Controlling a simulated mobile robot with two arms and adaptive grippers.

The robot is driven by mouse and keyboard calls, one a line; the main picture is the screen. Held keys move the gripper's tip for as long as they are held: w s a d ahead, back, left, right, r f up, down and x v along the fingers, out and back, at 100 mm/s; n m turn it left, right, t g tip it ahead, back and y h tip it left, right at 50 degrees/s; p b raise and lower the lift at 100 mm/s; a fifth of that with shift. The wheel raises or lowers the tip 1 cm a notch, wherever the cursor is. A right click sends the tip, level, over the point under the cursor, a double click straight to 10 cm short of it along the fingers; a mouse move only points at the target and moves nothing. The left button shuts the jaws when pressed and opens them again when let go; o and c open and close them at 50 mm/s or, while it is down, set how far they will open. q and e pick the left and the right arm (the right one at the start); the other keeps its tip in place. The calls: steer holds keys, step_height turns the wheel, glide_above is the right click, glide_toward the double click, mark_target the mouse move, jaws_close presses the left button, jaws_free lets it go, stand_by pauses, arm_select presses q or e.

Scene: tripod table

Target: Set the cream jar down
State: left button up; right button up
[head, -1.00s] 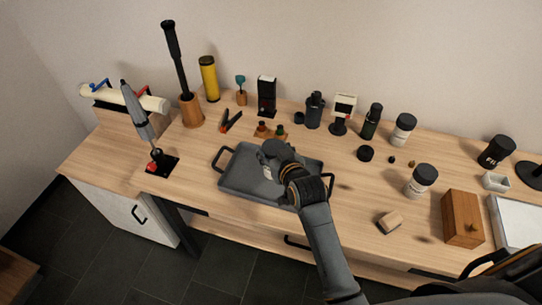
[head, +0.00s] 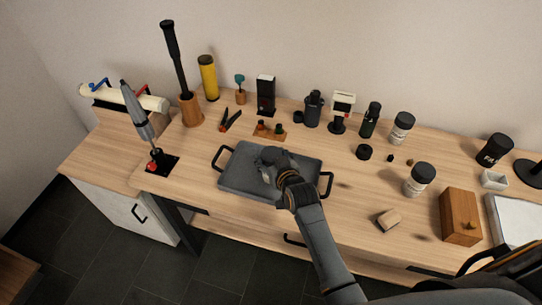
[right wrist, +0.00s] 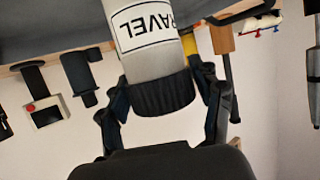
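In the right wrist view, the cream jar (right wrist: 147,50) is a pale cylinder with a black ribbed lid (right wrist: 163,92) and black lettering ending in "RAVEL". My right gripper (right wrist: 165,100) has its two dark fingers on either side of the lid, closed on it. In the head view, my right gripper (head: 270,158) is over the grey tray (head: 240,187), and only a small pale patch of the jar (head: 267,174) shows beside it. The jar's base is out of the wrist picture, so I cannot tell whether it touches the tray. My left gripper is not in view.
The table front right of the tray is mostly clear.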

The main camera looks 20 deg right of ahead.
steer(key=shift+o, duration=0.4)
steer(key=shift+r, duration=0.3)
steer(key=shift+s, duration=0.35)
steer(key=v, duration=1.1)
steer(key=shift+r+b, duration=0.15)
steer(key=shift+b, duration=0.15)
